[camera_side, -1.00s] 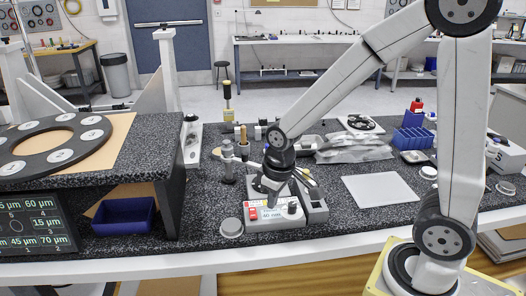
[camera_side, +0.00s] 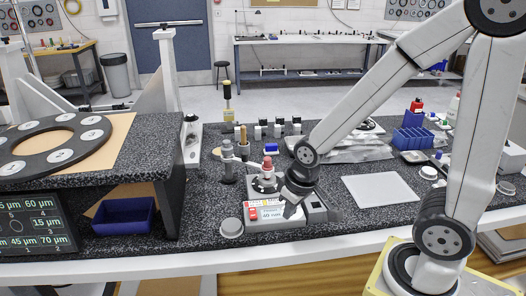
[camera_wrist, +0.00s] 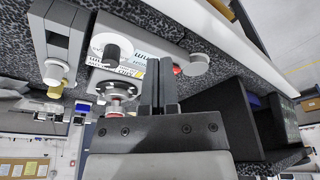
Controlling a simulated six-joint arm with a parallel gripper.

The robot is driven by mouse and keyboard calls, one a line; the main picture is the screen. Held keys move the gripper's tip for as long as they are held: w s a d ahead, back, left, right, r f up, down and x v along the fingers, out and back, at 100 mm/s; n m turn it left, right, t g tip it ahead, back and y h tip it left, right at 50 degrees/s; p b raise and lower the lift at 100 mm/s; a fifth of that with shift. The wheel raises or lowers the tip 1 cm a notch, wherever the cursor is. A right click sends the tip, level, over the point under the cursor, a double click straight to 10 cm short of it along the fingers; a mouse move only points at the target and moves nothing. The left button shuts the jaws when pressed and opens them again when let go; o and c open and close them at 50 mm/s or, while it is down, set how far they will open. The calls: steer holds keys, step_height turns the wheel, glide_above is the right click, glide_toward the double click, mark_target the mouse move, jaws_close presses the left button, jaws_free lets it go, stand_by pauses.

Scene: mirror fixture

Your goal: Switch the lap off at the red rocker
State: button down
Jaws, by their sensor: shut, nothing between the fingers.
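The lap (camera_side: 262,222) is a pale box with a printed label on the dark bench, and it also shows in the wrist view (camera_wrist: 140,36). Its red rocker (camera_side: 253,214) is on the left of the front panel; in the wrist view the red rocker (camera_wrist: 177,70) shows just beyond and to the right of my fingertips. My gripper (camera_side: 290,211) is shut and empty over the right part of the lap, hiding the dial in the side view. The wrist view shows the black dial (camera_wrist: 113,52) left of my fingers (camera_wrist: 156,66). I cannot tell the rocker's position.
A red-topped holder (camera_side: 268,166) stands on the lap's plate behind my gripper. A grey round puck (camera_side: 231,227) sits left of the lap, and a raised shelf with a blue bin (camera_side: 124,216) is farther left. A white sheet (camera_side: 380,189) lies flat to the right.

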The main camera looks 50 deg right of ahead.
steer(key=w+r+m, duration=0.2)
steer(key=w+m, duration=0.2)
steer(key=m, duration=0.3)
step_height(320, 180, up, 8)
steer(key=m+g, duration=0.3)
steer(key=m, duration=1.6)
glide_above(252, 209)
steer(key=shift+a+f, duration=0.1)
steer(key=shift+f, duration=0.05)
steer(key=shift+f, duration=0.2)
step_height(252, 209, down, 14)
steer(key=shift+r, duration=0.2)
